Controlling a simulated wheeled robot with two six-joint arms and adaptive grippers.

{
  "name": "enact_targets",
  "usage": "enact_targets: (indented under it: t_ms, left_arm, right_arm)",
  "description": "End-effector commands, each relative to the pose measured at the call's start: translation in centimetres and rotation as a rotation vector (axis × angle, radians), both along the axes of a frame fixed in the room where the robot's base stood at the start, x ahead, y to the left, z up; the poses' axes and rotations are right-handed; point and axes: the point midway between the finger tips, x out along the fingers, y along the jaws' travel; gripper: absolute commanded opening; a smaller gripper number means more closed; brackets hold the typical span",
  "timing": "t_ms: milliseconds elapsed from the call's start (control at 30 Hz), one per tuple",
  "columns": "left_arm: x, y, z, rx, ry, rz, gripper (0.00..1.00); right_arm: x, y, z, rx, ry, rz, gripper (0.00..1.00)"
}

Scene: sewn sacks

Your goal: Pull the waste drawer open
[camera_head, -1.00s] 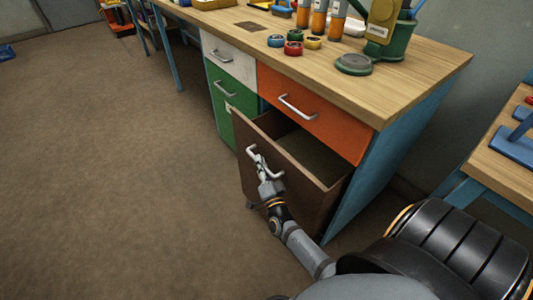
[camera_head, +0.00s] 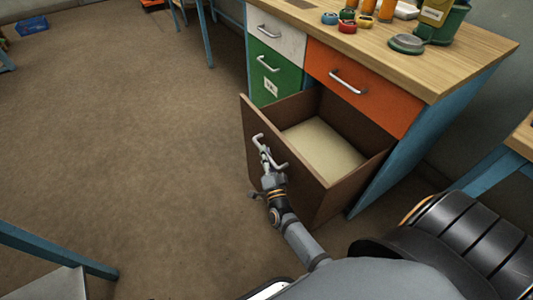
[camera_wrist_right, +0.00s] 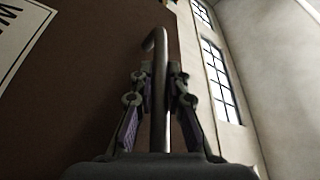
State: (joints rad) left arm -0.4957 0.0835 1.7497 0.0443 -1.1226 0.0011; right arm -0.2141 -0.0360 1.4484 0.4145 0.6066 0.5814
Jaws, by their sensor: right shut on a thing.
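The brown waste drawer (camera_head: 325,195) is the lower right drawer of the workbench. In the head view it stands well out from the bench, and its pale, empty inside floor (camera_head: 325,146) shows. My right gripper (camera_head: 268,168) is at the metal bar handle (camera_head: 259,145) on the drawer's front. In the right wrist view the fingers (camera_wrist_right: 160,90) are on both sides of the handle bar (camera_wrist_right: 160,55), shut on it. Part of a white label (camera_wrist_right: 22,38) shows on the brown front there. My left gripper is not in view.
Above the drawer is a shut orange drawer (camera_head: 365,95). To the left are a shut white drawer (camera_head: 277,36) and a shut green drawer (camera_head: 275,70). Tape rolls and a green bin (camera_head: 440,22) stand on the worktop. The brown floor (camera_head: 130,130) at left is mostly clear.

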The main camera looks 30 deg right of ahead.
Motion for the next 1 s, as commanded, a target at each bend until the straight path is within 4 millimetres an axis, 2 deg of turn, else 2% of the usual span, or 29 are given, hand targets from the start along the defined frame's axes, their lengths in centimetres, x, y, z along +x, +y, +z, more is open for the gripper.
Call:
enact_targets:
  t_ms: [200, 233, 400, 667, 767, 867, 1000]
  left_arm:
    - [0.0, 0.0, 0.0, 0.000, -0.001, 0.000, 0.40]
    - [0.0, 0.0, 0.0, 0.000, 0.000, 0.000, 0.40]
    - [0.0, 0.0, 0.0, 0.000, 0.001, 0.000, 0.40]
    - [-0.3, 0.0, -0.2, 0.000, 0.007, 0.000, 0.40]
    - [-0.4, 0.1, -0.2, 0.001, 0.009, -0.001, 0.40]
    - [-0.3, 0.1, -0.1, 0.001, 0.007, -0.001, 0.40]
    - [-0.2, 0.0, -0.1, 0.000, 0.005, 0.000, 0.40]
  right_arm:
    - [-0.1, 0.0, -0.2, 0.002, 0.003, -0.001, 0.00]
    - [-0.1, 0.0, -0.2, 0.002, 0.003, -0.001, 0.16]
    - [0.0, 0.0, -0.1, 0.002, 0.002, 0.000, 0.37]
    - [0.0, 0.0, -0.1, 0.001, 0.001, 0.000, 0.37]
    - [-0.7, 0.2, -0.3, 0.001, 0.003, -0.001, 0.37]
    - [-2.4, 0.6, -0.7, 0.004, 0.005, -0.001, 0.37]
    - [-5.7, 1.4, -1.5, 0.004, 0.006, -0.002, 0.37]
